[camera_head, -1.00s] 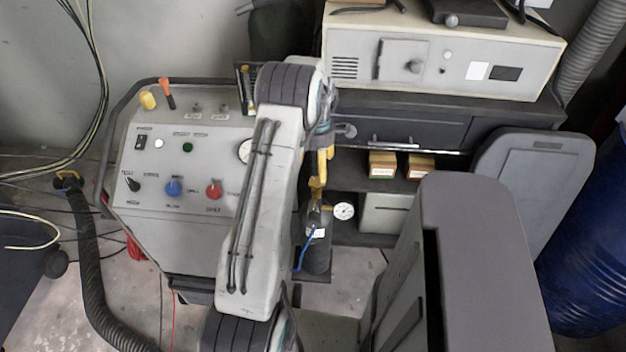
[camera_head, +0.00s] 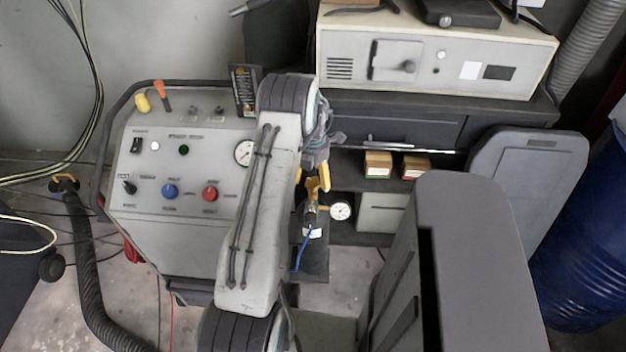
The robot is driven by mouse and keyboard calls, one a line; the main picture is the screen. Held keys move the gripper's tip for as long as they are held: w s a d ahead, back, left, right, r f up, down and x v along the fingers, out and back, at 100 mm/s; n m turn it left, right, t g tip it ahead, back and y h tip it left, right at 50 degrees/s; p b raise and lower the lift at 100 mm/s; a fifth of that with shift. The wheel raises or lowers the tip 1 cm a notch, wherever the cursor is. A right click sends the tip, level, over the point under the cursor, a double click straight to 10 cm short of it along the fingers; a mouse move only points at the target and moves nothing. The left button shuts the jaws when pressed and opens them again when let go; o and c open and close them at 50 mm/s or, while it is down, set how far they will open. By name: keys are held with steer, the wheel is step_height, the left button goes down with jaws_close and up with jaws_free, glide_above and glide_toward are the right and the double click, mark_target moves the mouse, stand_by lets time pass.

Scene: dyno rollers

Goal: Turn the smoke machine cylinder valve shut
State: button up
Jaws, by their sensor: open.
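The smoke machine cylinder (camera_head: 311,262) stands upright, dark, just right of my arm, with a blue hose and a pale label near its top. A round white gauge (camera_head: 340,211) sticks out to the right of its valve body (camera_head: 311,214). My gripper (camera_head: 317,183), with yellow fingers, points down at the top of the cylinder. It is open, right above the valve or around its top; I cannot tell whether it touches. The valve's handle is not clearly visible behind the fingers. My arm hides the left side of the cylinder.
The smoke machine's grey panel (camera_head: 205,165) with red and blue knobs stands left of my arm. A dark bench (camera_head: 410,125) bears a beige unit (camera_head: 435,60) behind the gripper. Small boxes (camera_head: 378,164) sit on its shelf. A blue barrel (camera_head: 585,250) is far right.

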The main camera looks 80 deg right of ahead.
steer(key=shift+f, duration=1.1)
steer(key=shift+c, duration=0.2)
steer(key=c, duration=1.2)
steer(key=shift+o, duration=0.2)
steer(key=shift+f+m, duration=0.1)
steer(key=shift+m, duration=0.2)
steer(key=shift+f+m+b, duration=0.1)
steer(key=shift+m+b, duration=0.4)
steer(key=shift+b, duration=0.25)
steer(key=shift+m+b, duration=0.85)
steer(key=shift+m, duration=0.35)
steer(key=shift+a+m+b, duration=0.1)
steer(key=shift+m+b, duration=1)
steer(key=shift+m, duration=1.5)
